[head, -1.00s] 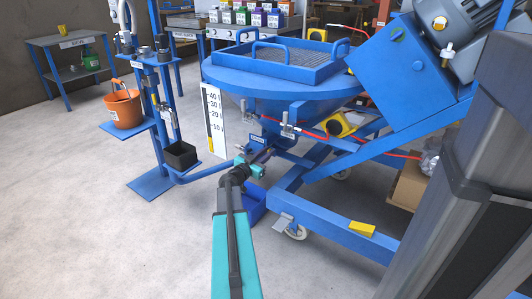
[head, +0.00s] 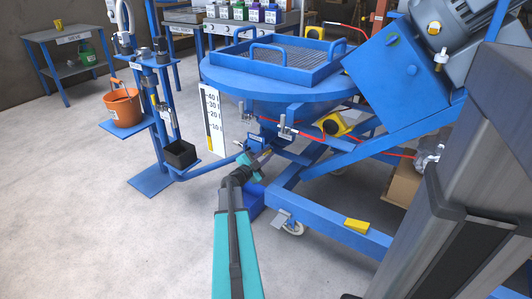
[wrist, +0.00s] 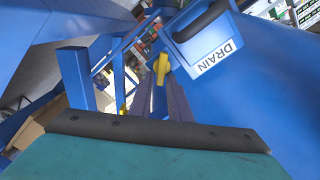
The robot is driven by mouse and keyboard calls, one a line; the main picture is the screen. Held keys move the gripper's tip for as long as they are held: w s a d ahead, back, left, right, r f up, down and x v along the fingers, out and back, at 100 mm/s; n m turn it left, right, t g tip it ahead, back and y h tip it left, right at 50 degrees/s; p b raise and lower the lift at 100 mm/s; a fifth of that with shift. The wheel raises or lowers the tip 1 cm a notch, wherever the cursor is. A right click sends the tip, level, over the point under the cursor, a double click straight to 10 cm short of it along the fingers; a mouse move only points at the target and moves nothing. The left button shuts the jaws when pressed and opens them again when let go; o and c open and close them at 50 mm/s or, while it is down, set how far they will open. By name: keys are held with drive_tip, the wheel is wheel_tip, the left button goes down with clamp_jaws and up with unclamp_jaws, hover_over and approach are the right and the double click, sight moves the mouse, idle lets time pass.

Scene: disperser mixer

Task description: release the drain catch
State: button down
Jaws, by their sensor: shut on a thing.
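The blue mixing vessel (head: 280,78) has a drain outlet under its front, where my gripper (head: 266,152) reaches in. In the wrist view a blue plate with a black-edged handle carries a white DRAIN label (wrist: 215,57). A yellow catch (wrist: 161,68) sits just left of the label. My gripper (wrist: 160,84) has its two dark fingers close together on this yellow catch, one on each side. The catch is too small to make out in the head view, and its lower part is hidden between the fingers.
A stand with an orange bucket (head: 124,108) is at left. The floor at front left is clear.

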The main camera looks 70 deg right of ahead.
drive_tip(key=m, duration=0.2)
drive_tip(key=f+m, duration=0.1)
drive_tip(key=m, duration=0.1)
drive_tip(key=shift+s+a+b, duration=0.1)
drive_tip(key=shift+s+b, duration=0.05)
drive_tip(key=shift+b, duration=0.2)
drive_tip(key=m+b, duration=0.1)
drive_tip(key=m, duration=0.3)
drive_tip(key=shift+f, duration=0.2)
drive_tip(key=shift+m, duration=0.4)
drive_tip(key=c, duration=1.8)
unclamp_jaws()
drive_tip(key=shift+c, duration=0.2)
drive_tip(key=p+v, duration=0.3)
drive_tip(key=v, duration=1)
drive_tip(key=shift+a, duration=0.35)
